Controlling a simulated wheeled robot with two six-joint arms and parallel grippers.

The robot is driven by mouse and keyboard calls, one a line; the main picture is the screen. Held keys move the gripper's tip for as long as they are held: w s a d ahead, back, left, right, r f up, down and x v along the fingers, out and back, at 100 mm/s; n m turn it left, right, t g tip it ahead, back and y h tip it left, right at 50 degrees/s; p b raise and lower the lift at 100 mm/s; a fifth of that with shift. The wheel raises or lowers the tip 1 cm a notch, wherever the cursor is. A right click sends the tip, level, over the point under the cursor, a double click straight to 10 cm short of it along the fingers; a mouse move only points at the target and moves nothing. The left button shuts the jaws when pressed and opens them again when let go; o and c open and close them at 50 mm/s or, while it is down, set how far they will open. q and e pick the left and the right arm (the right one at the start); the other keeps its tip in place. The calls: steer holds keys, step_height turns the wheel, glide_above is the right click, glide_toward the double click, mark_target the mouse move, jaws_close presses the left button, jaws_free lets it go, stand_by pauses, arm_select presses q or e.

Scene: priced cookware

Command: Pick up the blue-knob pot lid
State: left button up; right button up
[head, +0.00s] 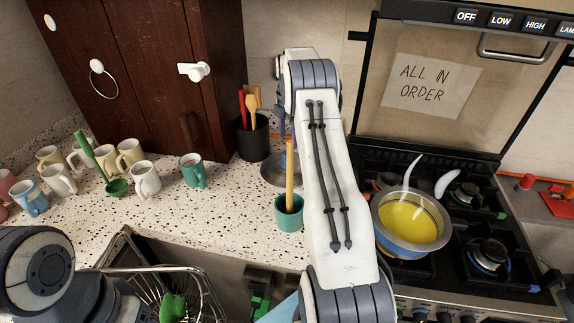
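I see no blue knob and cannot pick out the blue-knob pot lid for certain. A round grey metal piece (272,172) lies on the counter, partly hidden behind my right arm, and I cannot tell whether it is a lid. A pot (379,224) with a blue outside and yellow contents stands uncovered on the stove. My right arm rises through the middle of the view and hides part of the counter behind it. Its gripper is not visible. My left arm shows only at the lower left, and its gripper is not visible either.
Several mugs and a green ladle (95,155) are on the left counter. A teal cup (288,218) with a wooden handle stands close left of my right arm. A black utensil holder (252,139) stands behind. A wire rack (160,272) is below the counter's front edge.

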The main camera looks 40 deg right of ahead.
step_height(320, 180, down, 3)
steer(key=shift+r+p, duration=0.15)
steer(key=shift+p, duration=0.2)
steer(key=shift+f+p, duration=0.3)
steer(key=shift+p, duration=0.05)
steer(key=f+p, duration=0.2)
steer(key=f, duration=0.1)
steer(key=shift+w+f, duration=0.2)
steer(key=shift+f, duration=0.55)
jaws_close()
